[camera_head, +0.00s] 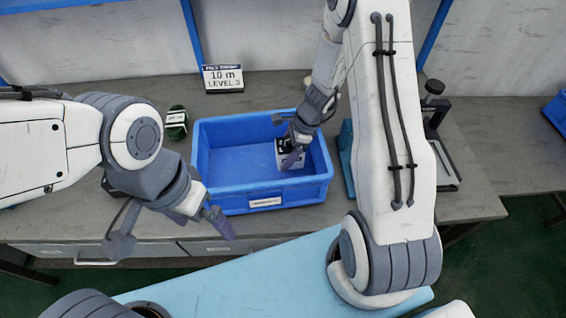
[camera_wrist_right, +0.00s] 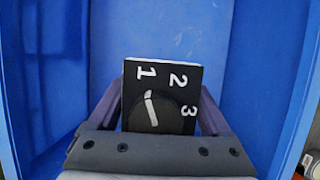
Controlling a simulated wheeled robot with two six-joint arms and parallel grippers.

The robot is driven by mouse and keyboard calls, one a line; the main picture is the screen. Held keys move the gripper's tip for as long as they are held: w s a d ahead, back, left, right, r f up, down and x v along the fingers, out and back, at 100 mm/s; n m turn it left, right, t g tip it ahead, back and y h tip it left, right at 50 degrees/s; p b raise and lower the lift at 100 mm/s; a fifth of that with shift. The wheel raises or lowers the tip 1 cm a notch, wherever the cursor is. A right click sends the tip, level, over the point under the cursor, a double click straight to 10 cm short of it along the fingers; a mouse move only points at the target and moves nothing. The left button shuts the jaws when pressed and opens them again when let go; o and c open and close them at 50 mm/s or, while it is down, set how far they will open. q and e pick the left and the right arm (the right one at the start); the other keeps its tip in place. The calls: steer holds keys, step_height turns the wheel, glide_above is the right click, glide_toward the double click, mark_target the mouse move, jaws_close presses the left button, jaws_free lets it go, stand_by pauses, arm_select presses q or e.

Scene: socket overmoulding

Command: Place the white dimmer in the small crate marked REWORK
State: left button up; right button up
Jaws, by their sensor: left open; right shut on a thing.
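A blue crate (camera_head: 205,195) stands on the grey table in the head view, with a small white label (camera_head: 265,202) on its front that is too small to read. My right gripper (camera_head: 293,155) reaches into the right part of the crate and is shut on a small white-edged block with a black face (camera_head: 281,150). In the right wrist view the block's face (camera_wrist_right: 187,95) shows the numbers 1, 2, 3 and a dial with a white pointer. Whether the block touches the crate floor cannot be told. My left gripper (camera_head: 207,220) is open and empty near the crate's front left corner.
A dark green round object (camera_head: 176,122) stands left of the crate. A black device (camera_head: 436,110) is at the right, partly behind my right arm. Another blue crate (camera_head: 557,110) shows at the right edge.

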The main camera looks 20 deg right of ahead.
steer(key=shift+f, duration=1.8)
steer(key=shift+f+b, duration=0.1)
steer(key=shift+b, duration=0.2)
steer(key=shift+f, duration=0.15)
steer(key=o, duration=1.3)
steer(key=shift+c, duration=0.2)
steer(key=shift+s, duration=0.1)
steer(key=shift+r, duration=0.45)
steer(key=p+v, duration=0.1)
steer(key=v, duration=1)
steer(key=shift+d+r, duration=0.15)
steer(key=shift+r, duration=0.15)
